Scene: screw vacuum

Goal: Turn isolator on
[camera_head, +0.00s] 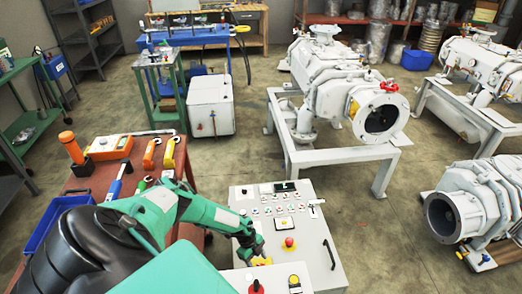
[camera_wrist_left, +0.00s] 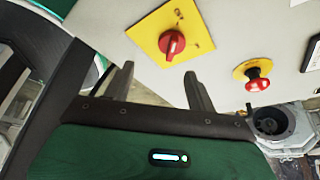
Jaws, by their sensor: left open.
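The isolator is a red rotary knob (camera_wrist_left: 172,44) on a square yellow plate (camera_wrist_left: 193,22), fixed to a pale grey panel face in the left wrist view. My left gripper (camera_wrist_left: 158,82) is open and empty. Its two fingers point toward the knob, one to each side of it in that picture, and do not visibly touch it. In the head view my left gripper (camera_head: 252,247) is over the front part of the control cabinet (camera_head: 322,232). A yellow patch (camera_head: 261,262) shows by its fingers, mostly hidden. My right gripper is not in view.
A red emergency button on a yellow ring (camera_wrist_left: 256,77) is right of the isolator; a red button (camera_head: 289,243) also shows on the cabinet top. A brown table (camera_head: 92,183) with tools stands left. White pumps (camera_head: 345,85) stand behind.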

